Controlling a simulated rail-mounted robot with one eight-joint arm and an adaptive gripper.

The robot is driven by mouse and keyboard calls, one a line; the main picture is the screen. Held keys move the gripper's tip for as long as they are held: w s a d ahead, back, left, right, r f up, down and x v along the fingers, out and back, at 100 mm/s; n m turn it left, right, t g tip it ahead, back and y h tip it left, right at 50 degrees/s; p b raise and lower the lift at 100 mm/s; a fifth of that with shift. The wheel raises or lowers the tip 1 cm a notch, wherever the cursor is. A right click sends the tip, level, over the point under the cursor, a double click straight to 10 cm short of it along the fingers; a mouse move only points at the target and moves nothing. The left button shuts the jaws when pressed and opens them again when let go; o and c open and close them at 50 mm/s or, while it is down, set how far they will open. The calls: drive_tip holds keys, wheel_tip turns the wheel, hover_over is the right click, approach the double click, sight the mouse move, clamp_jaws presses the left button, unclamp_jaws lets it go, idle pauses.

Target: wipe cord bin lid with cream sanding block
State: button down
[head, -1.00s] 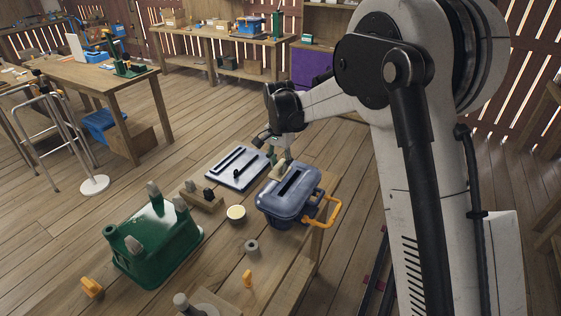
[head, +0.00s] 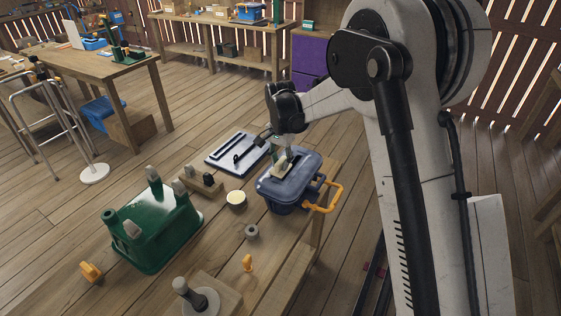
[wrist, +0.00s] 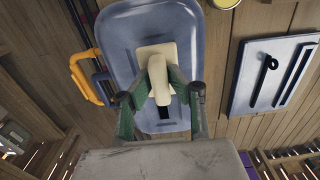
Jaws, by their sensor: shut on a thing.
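A blue bin with a blue lid (head: 308,166) and an orange handle stands near the right edge of the workbench. My gripper (head: 288,153) is above this lid, shut on the grip of the cream sanding block (head: 279,171). In the wrist view the block (wrist: 147,52) lies over the middle of the lid, covering part of the dark strip, and appears to touch it. The green fingers of my gripper (wrist: 157,92) close around the block's grip.
A flat blue-grey panel (head: 222,161) with black parts lies left of the bin. A green upturned bin (head: 165,235), a small round tin (head: 236,198), a grey ring (head: 252,232) and orange pieces (head: 247,263) share the bench. Bare wood shows at the front.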

sight(295, 157)
drive_tip(key=shift+f+b, duration=0.65)
drive_tip(key=shift+f, duration=0.1)
idle(0.5)
drive_tip(key=shift+w, duration=0.1)
drive_tip(key=shift+w+d+r+b, duration=0.15)
drive_tip(key=shift+w+d, duration=0.15)
drive_tip(key=shift+w, duration=0.2)
drive_tip(key=shift+w+d+f+b, duration=0.1)
drive_tip(key=shift+w+d, duration=0.2)
drive_tip(key=shift+w, duration=0.2)
drive_tip(key=shift+w+d+r+b, duration=0.15)
drive_tip(key=shift+w+d, duration=0.15)
drive_tip(key=shift+w, duration=0.2)
drive_tip(key=shift+w+d+f+b, duration=0.1)
drive_tip(key=shift+w+d+b, duration=0.35)
drive_tip(key=shift+w, duration=0.6)
drive_tip(key=shift+w+d+f+b, duration=0.1)
drive_tip(key=shift+w+d+b, duration=0.05)
drive_tip(key=shift+w+d, duration=0.7)
drive_tip(key=shift+w+d+b, duration=0.3)
drive_tip(key=shift+w+d, duration=0.1)
drive_tip(key=shift+w, duration=0.8)
drive_tip(key=shift+f, duration=0.1)
drive_tip(key=shift+s, duration=0.1)
